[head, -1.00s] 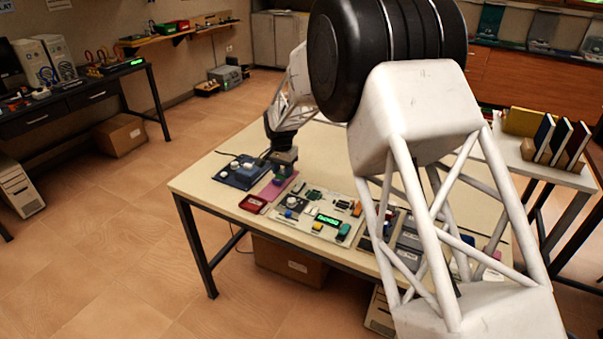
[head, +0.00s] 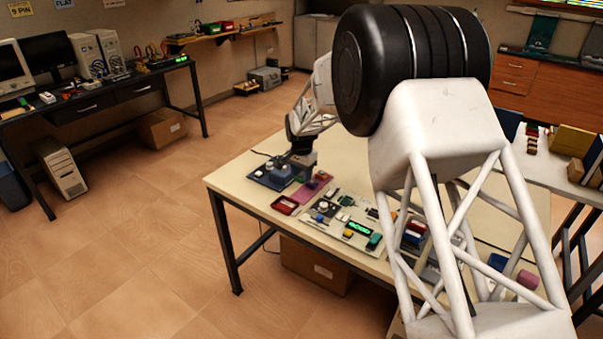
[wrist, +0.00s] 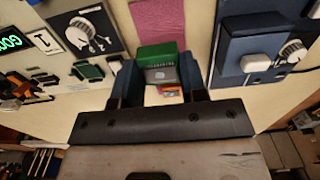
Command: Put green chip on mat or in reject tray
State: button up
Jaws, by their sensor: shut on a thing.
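My gripper (wrist: 161,84) is shut on the green chip (wrist: 158,52), which sits between its two blue-grey fingers in the wrist view. The pink mat (wrist: 158,22) lies just beyond the chip there. In the head view my gripper (head: 302,160) is low over the far part of the table, near the pink mat (head: 307,192). The red reject tray (head: 285,206) stands at the mat's front end. I cannot clearly make out the chip in the head view, nor whether it touches anything below.
A blue device with a knob (head: 271,174) stands left of the mat. A pale board with a green display (head: 359,229) lies to the right. My arm hides much of the table's right part. Bare table (head: 238,181) shows at the left corner.

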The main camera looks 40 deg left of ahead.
aim_at(302, 196)
jog(key=shift+f, duration=2.75)
jog(key=shift+f, duration=0.7)
dwell(0.7)
jog(key=o, duration=1.3)
jog(key=shift+r, duration=0.1)
jog(key=shift+r, duration=3.65)
